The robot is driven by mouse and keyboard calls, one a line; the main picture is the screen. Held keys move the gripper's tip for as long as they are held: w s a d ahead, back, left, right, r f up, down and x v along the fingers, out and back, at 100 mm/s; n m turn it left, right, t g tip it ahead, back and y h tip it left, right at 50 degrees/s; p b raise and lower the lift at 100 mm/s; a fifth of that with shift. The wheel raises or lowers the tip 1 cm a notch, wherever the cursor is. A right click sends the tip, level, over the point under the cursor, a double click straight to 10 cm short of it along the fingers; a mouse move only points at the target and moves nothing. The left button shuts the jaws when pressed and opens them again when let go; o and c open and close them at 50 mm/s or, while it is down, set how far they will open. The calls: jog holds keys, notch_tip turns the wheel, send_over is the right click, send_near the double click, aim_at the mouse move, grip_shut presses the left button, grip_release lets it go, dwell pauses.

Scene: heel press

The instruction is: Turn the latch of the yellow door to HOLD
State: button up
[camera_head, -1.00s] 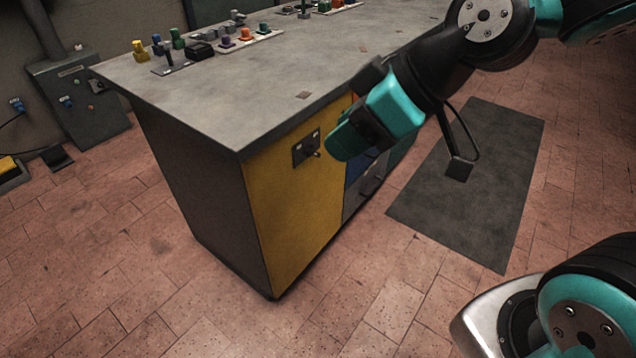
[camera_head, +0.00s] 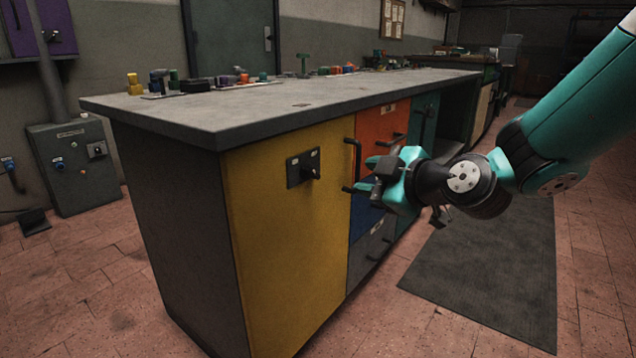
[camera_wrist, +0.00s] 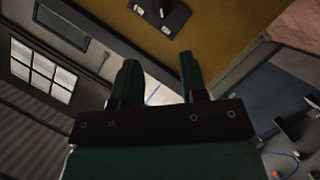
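The yellow door (camera_head: 285,235) is shut at the near end of the workbench. Its latch (camera_head: 303,168) is a dark plate with a black knob and small pale labels, near the door's top. The lettering is too small to read, so I cannot tell the knob's setting. My gripper (camera_head: 366,175) is right of the latch, apart from it, with its fingers towards it. In the wrist view the two dark green fingers (camera_wrist: 160,82) are spread with nothing between them. The latch plate (camera_wrist: 160,14) shows there at the top edge, beyond the fingers, on the yellow door (camera_wrist: 225,25).
Orange (camera_head: 378,125) and blue fronts with black bar handles (camera_head: 356,160) lie close behind my gripper. The grey worktop (camera_head: 240,108) overhangs the door and bears small coloured parts at the back. A dark mat (camera_head: 490,265) lies on the floor at right.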

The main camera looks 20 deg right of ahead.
aim_at(316, 173)
jog(key=b+x, duration=0.2)
jog(key=x, duration=1.3)
jog(key=shift+w+a, duration=0.3)
jog(key=shift+w, duration=0.05)
grip_shut()
